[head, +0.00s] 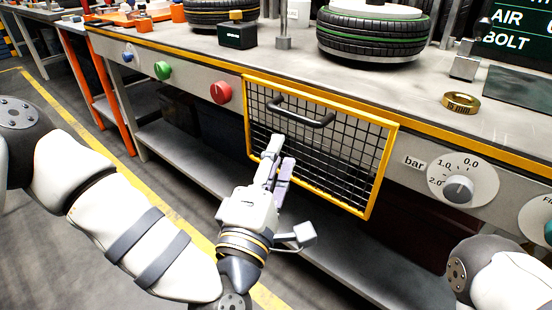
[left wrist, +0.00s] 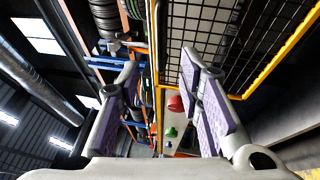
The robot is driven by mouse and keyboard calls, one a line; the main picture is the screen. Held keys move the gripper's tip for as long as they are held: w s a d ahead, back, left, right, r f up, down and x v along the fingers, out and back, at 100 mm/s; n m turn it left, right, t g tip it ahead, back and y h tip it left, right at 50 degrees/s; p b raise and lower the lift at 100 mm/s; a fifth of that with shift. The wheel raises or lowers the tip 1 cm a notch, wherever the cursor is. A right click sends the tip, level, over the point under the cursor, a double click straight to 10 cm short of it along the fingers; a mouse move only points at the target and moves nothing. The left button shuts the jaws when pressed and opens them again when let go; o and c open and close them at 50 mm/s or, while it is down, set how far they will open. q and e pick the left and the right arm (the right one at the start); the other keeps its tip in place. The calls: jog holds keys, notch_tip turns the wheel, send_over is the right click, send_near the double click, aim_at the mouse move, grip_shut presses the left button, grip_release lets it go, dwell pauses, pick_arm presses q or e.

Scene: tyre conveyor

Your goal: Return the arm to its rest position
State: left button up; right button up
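My left arm (head: 150,245) comes in from the left of the head view. Its gripper (head: 281,152) is in front of the yellow-framed mesh guard (head: 330,155), below the guard's dark handle (head: 300,110). In the left wrist view the two purple-padded fingers (left wrist: 160,75) stand apart with nothing between them, so the gripper is open and empty. I cannot tell whether a finger touches the mesh. A part of my right arm (head: 500,277) shows at the lower right of the head view; its gripper is out of view.
The bench front carries blue, green (head: 162,70) and red (head: 222,91) buttons and a pressure dial (head: 459,188). A green-striped tyre (head: 372,45) and a brass ring (head: 460,103) are on the bench top. A lower shelf (head: 190,160) runs beneath. Floor is open at left.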

pick_arm(q)
jog(key=shift+s, duration=0.3)
jog(key=s+a+f+m+g+h+p, duration=0.15)
jog(key=s+f+m+g+p, duration=0.75)
jog(key=s+f, duration=0.95)
jog(key=s+a+m+g+y+p, duration=0.1)
jog(key=s+a+m+g+y, duration=0.2)
jog(key=s+a+g, duration=0.3)
jog(key=s+a+f+m+g+y+p, duration=0.1)
jog(key=s+a+m+g+y, duration=0.2)
jog(key=s+a+g, duration=0.4)
jog(key=s+a, duration=0.5)
jog(key=s, duration=0.6)
jog(key=shift+s+a+f+m, duration=0.2)
jog(key=shift+s+a+m, duration=0.05)
jog(key=shift+s+m, duration=0.15)
pick_arm(e)
jog(key=w+r+t, duration=0.3)
jog(key=w+r, duration=0.6)
jog(key=r, duration=0.3)
jog(key=shift+w+t, duration=0.3)
jog(key=shift+w, duration=0.05)
